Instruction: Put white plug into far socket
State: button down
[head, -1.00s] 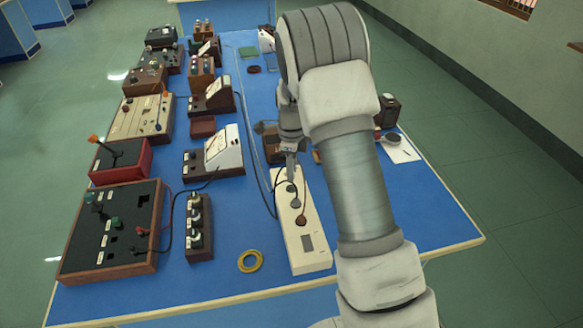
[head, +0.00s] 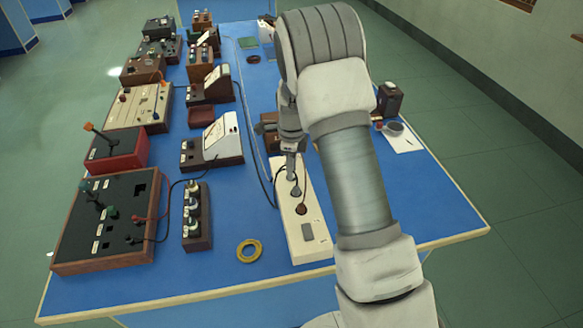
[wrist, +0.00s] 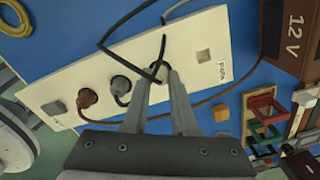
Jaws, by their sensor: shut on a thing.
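The white power strip (head: 292,230) lies lengthwise on the blue bench; the wrist view shows it diagonally (wrist: 70,83). My gripper (head: 290,178) points down over its far part. In the wrist view my gripper (wrist: 168,76) is shut on the pale white plug (wrist: 162,74), mostly hidden between the fingers, with a dark cable looping from it. I cannot tell whether the plug touches the strip. An empty square socket (wrist: 203,57) lies just right of the fingers, near a small label. A dark grey plug (wrist: 120,85) and a brown plug (wrist: 87,98) sit in the strip to the left.
A grey switch (wrist: 55,107) is at the strip's other end. A brown 12 V box (wrist: 293,30) stands beyond the empty socket. Dark cables cross the strip. A yellow ring (head: 249,250) and several instrument boxes lie to the left in the head view.

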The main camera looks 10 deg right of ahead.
jog(key=c, duration=0.6)
grip_release()
jog(key=shift+c, duration=0.2)
notch_tip(320, 180, up, 18)
jog(key=p, duration=0.1)
jog(key=shift+f, duration=0.25)
jog(key=s+r+n+t, duration=0.3)
jog(key=s+r+n, duration=0.85)
jog(key=s, duration=0.25)
jog(key=s+n+t, duration=0.2)
jog(key=s+n, duration=0.9)
jog(key=s, duration=0.5)
jog(key=shift+s+n+t, duration=0.2)
jog(key=shift+n+t, duration=0.1)
jog(key=shift+n, duration=0.05)
